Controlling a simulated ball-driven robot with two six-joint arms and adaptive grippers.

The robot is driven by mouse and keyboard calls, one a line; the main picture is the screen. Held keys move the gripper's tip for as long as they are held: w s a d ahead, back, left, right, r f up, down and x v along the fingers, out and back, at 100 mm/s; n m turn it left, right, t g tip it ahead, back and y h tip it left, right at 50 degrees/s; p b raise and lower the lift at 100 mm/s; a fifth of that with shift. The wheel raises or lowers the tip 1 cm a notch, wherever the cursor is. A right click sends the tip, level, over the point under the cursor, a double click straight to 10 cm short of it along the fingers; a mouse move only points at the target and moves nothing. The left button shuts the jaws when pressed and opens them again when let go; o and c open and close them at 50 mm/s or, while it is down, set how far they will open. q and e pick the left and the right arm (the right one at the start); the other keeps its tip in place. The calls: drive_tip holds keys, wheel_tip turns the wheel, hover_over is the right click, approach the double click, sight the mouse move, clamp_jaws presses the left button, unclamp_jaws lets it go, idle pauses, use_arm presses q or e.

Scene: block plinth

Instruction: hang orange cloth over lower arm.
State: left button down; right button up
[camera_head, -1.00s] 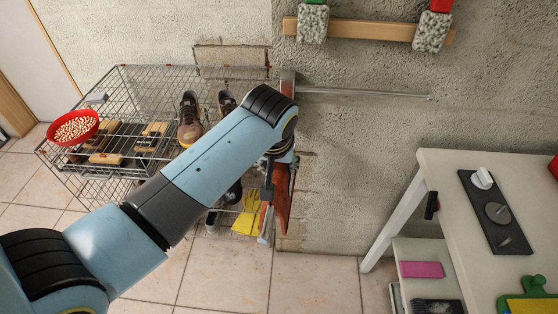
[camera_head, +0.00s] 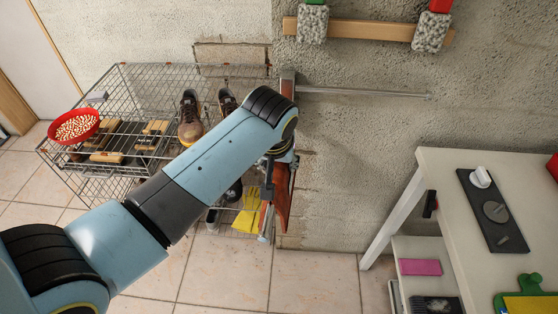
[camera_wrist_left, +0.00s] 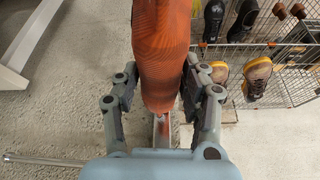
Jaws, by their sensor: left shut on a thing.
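The orange cloth (camera_head: 283,205) hangs in a narrow fold beside the wall, partly behind my left arm in the head view. In the left wrist view the cloth (camera_wrist_left: 160,55) runs between the two fingers of my left gripper (camera_wrist_left: 162,92), which is shut on it. My left gripper (camera_head: 268,188) is mostly hidden by its own wrist in the head view. A thin metal arm (camera_head: 365,94) sticks out to the right along the wall; it also shows in the left wrist view (camera_wrist_left: 45,161). A short metal bar (camera_wrist_left: 160,132) shows below the cloth's end; I cannot tell whether they touch. My right gripper is out of view.
A wire rack (camera_head: 130,85) with shoes (camera_head: 190,120) and a red bowl (camera_head: 74,126) stands left. Yellow gloves (camera_head: 247,213) lie low by the cloth. A white table (camera_head: 450,180) stands right. Open tiled floor (camera_head: 315,280) lies between. A wooden rail (camera_head: 370,29) is on the wall above.

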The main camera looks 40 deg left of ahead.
use_arm(q)
drive_tip(key=shift+f, duration=0.15)
drive_tip(key=shift+f+b, duration=0.3)
drive_tip(key=shift+f, duration=0.25)
drive_tip(key=c, duration=0.6)
unclamp_jaws()
drive_tip(key=o, duration=0.5)
drive_tip(key=shift+c, duration=0.2)
drive_tip(key=shift+r, duration=0.15)
